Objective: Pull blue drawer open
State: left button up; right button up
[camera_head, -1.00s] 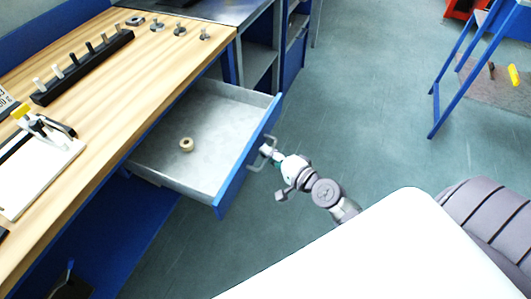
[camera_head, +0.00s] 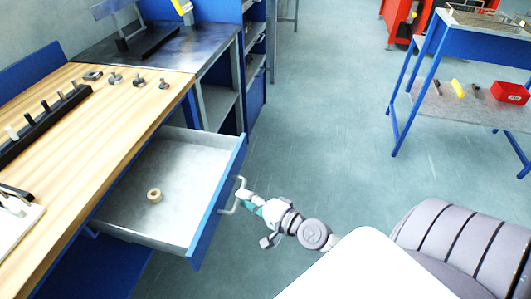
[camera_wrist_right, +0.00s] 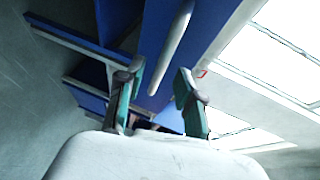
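The blue drawer (camera_head: 219,205) stands pulled out from under the wooden bench, its blue front and grey metal inside showing. A tan ring (camera_head: 154,195) lies on its floor. A pale bar handle (camera_head: 236,193) is on the drawer front; it also shows in the right wrist view (camera_wrist_right: 172,45). My right gripper (camera_head: 246,194) is at the handle, on the outer side of the drawer front. In the right wrist view its two fingers (camera_wrist_right: 158,78) are spread apart, with the handle bar between or just beyond them; contact cannot be told. My left gripper is not in view.
The wooden bench (camera_head: 110,120) at left carries a black rack (camera_head: 40,128) and several small metal parts. A blue-framed table (camera_head: 470,105) with a red bin (camera_head: 510,93) stands at the right. The floor (camera_head: 320,130) between is clear.

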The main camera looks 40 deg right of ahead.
jog(key=v, duration=0.9)
jog(key=shift+f, duration=0.1)
jog(key=s+d+f+n+g+h, duration=0.1)
jog(key=s+d+f+n+g, duration=0.15)
jog(key=f, duration=0.65)
jog(key=s+d+f+n+g+h, duration=0.1)
jog(key=s+f+n, duration=0.15)
jog(key=f, duration=0.65)
jog(key=s+d+f+n+g+h, duration=0.2)
jog(key=f+n, duration=0.1)
jog(key=f, duration=0.6)
jog(key=s+a+f+n+g, duration=0.4)
jog(key=s+a+f, duration=0.1)
jog(key=s+f, duration=0.4)
jog(key=s+a+f+n+g+p, duration=0.1)
jog(key=s+a+f+n+g, duration=0.3)
jog(key=s+f, duration=0.5)
jog(key=s+a+g, duration=0.1)
jog(key=s, duration=0.3)
jog(key=shift+a+n, duration=0.2)
jog(key=shift+n, duration=0.2)
